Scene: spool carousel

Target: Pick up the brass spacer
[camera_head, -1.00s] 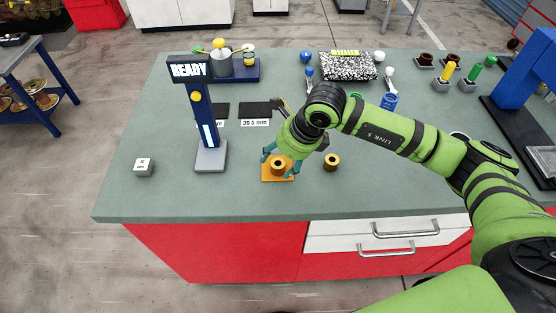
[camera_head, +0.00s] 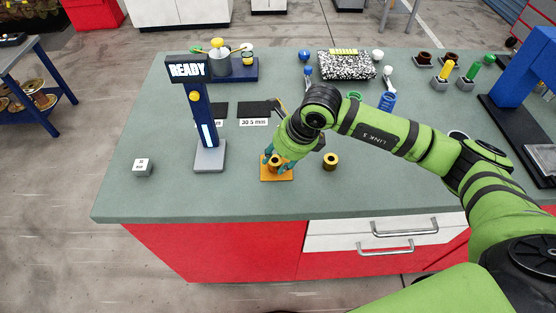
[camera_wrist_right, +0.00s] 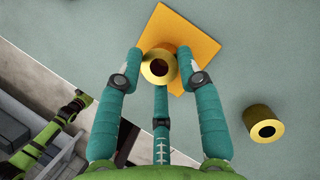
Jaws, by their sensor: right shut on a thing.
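A brass spacer (camera_head: 275,159), a short gold ring with a dark bore, is at the orange square pad (camera_head: 284,177) near the table's front. My right gripper (camera_head: 277,163) is shut on it from above. In the right wrist view the teal fingers press on the sides of the spacer (camera_wrist_right: 158,66), over the orange pad (camera_wrist_right: 196,50). I cannot tell whether it touches the pad. A second brass spacer (camera_head: 331,162) stands alone to the right; it also shows in the wrist view (camera_wrist_right: 263,124). My left gripper cannot be made out.
A blue post with a READY sign (camera_head: 187,70) stands left of the pad, and a small grey block (camera_head: 142,167) lies further left. Dark mats (camera_head: 254,109), a speckled block (camera_head: 346,66) and coloured parts fill the back.

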